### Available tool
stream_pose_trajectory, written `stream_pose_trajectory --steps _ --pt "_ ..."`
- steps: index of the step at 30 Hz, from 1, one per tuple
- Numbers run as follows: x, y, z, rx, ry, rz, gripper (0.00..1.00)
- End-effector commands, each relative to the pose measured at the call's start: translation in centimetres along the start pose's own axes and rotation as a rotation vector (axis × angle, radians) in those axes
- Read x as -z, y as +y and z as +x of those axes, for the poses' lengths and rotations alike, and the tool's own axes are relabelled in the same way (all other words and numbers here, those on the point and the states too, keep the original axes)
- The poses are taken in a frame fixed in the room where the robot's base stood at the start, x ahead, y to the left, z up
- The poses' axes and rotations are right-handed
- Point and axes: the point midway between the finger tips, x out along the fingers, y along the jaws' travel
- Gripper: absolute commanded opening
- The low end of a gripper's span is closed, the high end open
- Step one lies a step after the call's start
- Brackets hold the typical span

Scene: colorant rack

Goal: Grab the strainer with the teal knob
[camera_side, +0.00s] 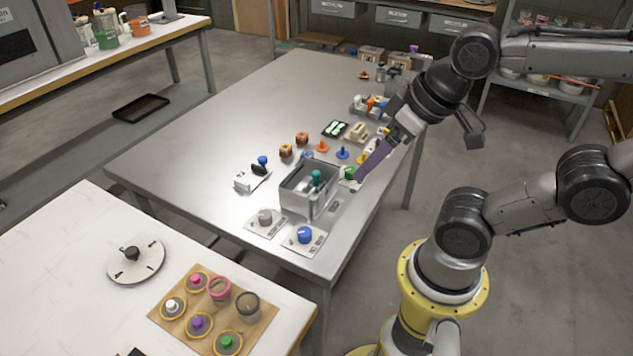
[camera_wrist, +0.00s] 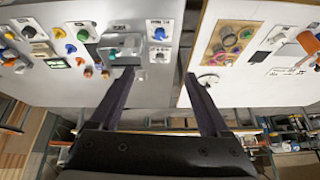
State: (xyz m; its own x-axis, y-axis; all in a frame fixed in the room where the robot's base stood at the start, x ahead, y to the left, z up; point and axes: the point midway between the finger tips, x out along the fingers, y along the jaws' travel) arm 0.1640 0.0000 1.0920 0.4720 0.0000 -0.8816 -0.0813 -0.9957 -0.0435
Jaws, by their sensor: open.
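A teal knob (camera_side: 316,176) stands up inside an open grey metal bin (camera_side: 296,203) near the front end of the grey table. The strainer body under the knob is mostly hidden by the bin walls. In the wrist view, the teal knob (camera_wrist: 112,54) shows at the bin (camera_wrist: 136,42), to the left of my left finger's tip. My gripper (camera_side: 358,184) is above the table, to the right of the bin in the side view. In the wrist view, my gripper (camera_wrist: 159,75) has its two fingers spread wide, with nothing between them.
A blue knob (camera_side: 305,235) and a grey knob (camera_side: 265,216) on plates sit in front of the bin. A white block with a blue knob (camera_side: 262,160) lies left of it. Several coloured knobs stand behind. The table's left side (camera_side: 200,130) is clear.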

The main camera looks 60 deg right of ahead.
Motion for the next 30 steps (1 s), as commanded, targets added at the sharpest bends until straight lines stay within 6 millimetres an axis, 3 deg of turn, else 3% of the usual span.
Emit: stream_pose_trajectory --steps 8,14,18,22,26,30 --pt "5.2 0.1 -1.0 -0.008 0.017 0.402 0.80" --pt "10.6 1.8 1.4 -0.072 -0.046 0.758 0.80" --pt "14.1 4.2 5.0 -0.146 -0.106 1.012 0.80" --pt "16.1 7.4 9.4 -0.227 -0.168 1.214 0.80" --pt "16.6 10.8 14.0 -0.304 -0.236 1.351 0.80" --pt "15.5 13.6 17.7 -0.360 -0.309 1.408 0.80"
